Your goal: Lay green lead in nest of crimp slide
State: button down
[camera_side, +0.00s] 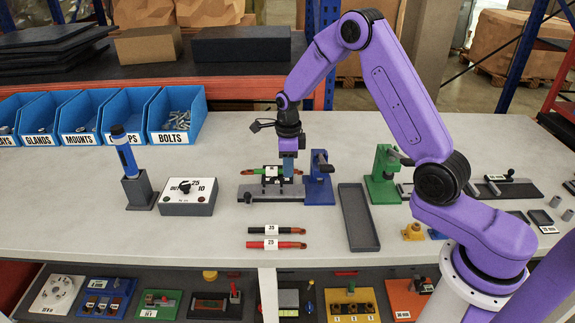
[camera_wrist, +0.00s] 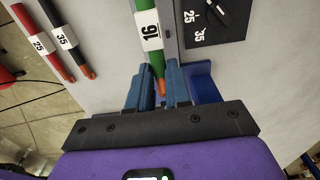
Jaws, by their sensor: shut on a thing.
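The green lead (camera_side: 259,171) lies across in the side view, with a white label reading 16 in the wrist view (camera_wrist: 147,30) and a copper-red end. My gripper (camera_side: 288,172) is shut on the lead near that end; its two blue fingers (camera_wrist: 158,92) stand either side of it in the wrist view. The crimp slide (camera_side: 268,193), a grey base with dark uprights, is directly under the lead, beside the blue crimp tool (camera_side: 318,186). The nest is largely hidden by the lead and uprights, so I cannot tell whether the lead touches it.
A black lead (camera_side: 290,231) and a red lead (camera_side: 285,245) lie in front. A dial box (camera_side: 188,205) is at left, a dark empty tray (camera_side: 358,217) and green tool (camera_side: 383,178) at right. Blue bins (camera_side: 178,115) stand behind. The front left bench is clear.

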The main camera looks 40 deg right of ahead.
aim_at(288, 190)
jog(key=shift+f, duration=2.8)
jog(key=shift+f, duration=0.1)
jog(key=c, duration=1)
grip_release()
